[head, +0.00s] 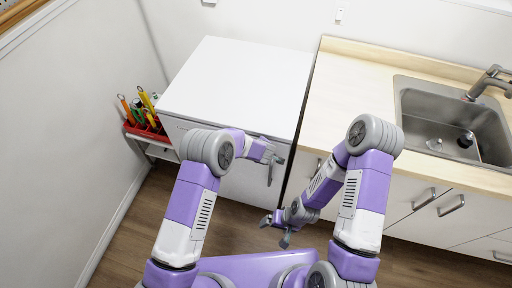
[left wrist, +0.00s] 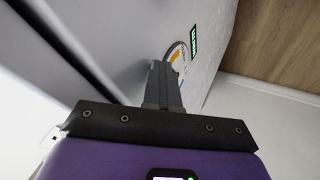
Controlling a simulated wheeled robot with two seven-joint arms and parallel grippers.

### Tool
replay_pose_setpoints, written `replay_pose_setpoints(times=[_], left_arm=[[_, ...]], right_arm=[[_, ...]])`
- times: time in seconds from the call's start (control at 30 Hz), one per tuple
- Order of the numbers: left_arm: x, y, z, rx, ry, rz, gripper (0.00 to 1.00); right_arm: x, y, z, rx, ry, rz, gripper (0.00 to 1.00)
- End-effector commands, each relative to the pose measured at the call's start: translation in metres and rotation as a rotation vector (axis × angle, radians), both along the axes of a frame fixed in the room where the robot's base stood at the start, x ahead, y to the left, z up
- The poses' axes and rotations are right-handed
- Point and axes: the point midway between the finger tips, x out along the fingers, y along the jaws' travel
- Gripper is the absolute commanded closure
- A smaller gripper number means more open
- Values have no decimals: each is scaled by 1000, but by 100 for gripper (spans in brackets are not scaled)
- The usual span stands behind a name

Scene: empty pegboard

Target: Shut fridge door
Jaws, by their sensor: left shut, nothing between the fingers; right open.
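The white fridge (head: 235,85) stands left of the counter, its flat top clear. Its front (head: 245,185) faces me, partly hidden by my left arm; I cannot tell from the head view whether the door is fully shut. My left gripper (head: 271,175) is at the right part of the fridge front, shut and empty. In the left wrist view its closed fingers (left wrist: 163,85) point along a pale surface with a round coloured label and a green strip; I cannot tell whether they touch. My right gripper (head: 275,231) is open and empty, low above the floor in front of the fridge.
A wooden counter (head: 345,95) with a steel sink (head: 440,115) and white cabinets stands at the right. A red tool holder (head: 146,130) on a small shelf stands left of the fridge, by the wall. Wood floor (head: 125,215) is free at the left.

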Motion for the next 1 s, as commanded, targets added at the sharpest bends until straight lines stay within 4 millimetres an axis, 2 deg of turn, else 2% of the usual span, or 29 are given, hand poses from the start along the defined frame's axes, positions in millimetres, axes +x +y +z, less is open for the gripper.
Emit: replay_pose_setpoints(times=[0.13, 0.67, 0.83, 1.0], left_arm=[[7, -3, 4, -5, -12, -5, 100], [8, -6, 5, -9, -15, -12, 100], [-1, -6, 5, -7, -14, -19, 100], [-26, -2, 3, -2, -6, -31, 100]], right_arm=[[0, 0, 3, 0, 1, 0, 9], [0, 0, 2, 0, 0, 0, 9], [0, 0, -1, 0, 0, 0, 9], [0, 0, -8, 0, 0, 0, 9]])
